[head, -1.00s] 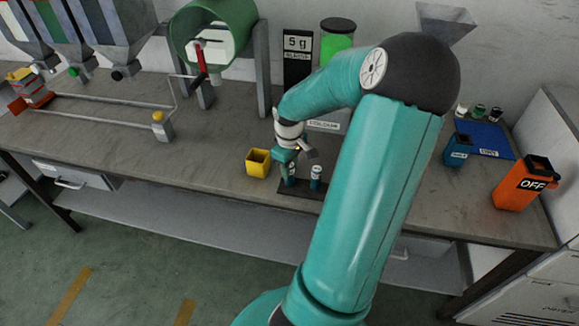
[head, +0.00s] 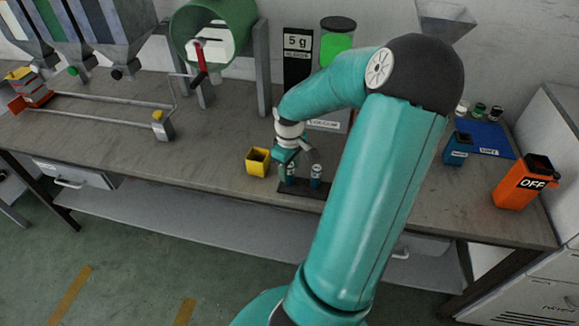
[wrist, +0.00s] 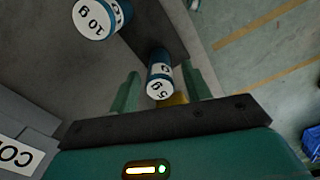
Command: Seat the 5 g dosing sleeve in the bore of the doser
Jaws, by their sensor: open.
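The 5 g dosing sleeve (wrist: 160,76), teal with a white "5 g" end, stands between the two teal fingers of my gripper (wrist: 160,82) in the wrist view. The fingers are open, one on each side, and contact is not clear. In the head view my gripper (head: 288,162) is over the left sleeve (head: 291,178) on a dark rack (head: 300,189). A 10 g sleeve (wrist: 90,20) stands beside it. The doser appears to be the unit with the green-filled canister (head: 337,42), largely behind my arm; its bore is hidden.
A yellow open box (head: 258,162) stands just left of the rack. A "5 g" sign (head: 297,55) is at the back. A blue bin (head: 458,148), blue mat (head: 490,138) and orange "OFF" box (head: 522,184) are at right. The bench's middle left is mostly clear.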

